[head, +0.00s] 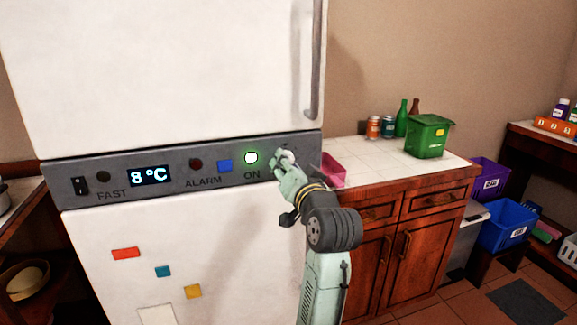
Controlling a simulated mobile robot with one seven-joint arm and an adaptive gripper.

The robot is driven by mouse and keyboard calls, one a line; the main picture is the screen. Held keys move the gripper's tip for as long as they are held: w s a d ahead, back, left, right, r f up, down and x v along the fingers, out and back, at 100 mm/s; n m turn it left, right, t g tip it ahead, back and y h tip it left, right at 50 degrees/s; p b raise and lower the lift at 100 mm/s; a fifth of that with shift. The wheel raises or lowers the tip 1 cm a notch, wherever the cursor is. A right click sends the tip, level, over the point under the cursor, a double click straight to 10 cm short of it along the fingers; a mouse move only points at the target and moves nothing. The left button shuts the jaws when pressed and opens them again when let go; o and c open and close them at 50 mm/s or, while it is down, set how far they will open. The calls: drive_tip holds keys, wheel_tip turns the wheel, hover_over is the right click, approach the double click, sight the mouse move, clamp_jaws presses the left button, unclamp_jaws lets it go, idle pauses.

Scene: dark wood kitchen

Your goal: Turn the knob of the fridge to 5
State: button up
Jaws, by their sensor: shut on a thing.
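The white fridge (180,80) has a grey control panel (225,177) across its middle. The panel's display (150,176) reads 8°C. A round green light (251,158) glows above the word ON. The knob (289,157) is at the right end of the panel, mostly hidden by my gripper. My gripper (284,162) is at the knob with its fingers shut on it. The numbers around the knob cannot be read. My arm comes up from below, in front of the fridge's right edge.
A wooden cabinet (385,215) with a white tiled top stands right of the fridge. On it are a pink box (329,170) close behind my gripper, cans, bottles and a green bin (429,136). The fridge's upper door handle (313,70) is above my gripper.

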drive_tip(key=shift+a+r+m, duration=0.1)
drive_tip(key=shift+m, duration=1.7)
drive_tip(key=shift+a+r+m, duration=0.1)
drive_tip(key=shift+m, duration=1.7)
drive_tip(key=o, duration=1.1)
drive_tip(key=shift+s, duration=0.1)
drive_tip(key=v, duration=1.2)
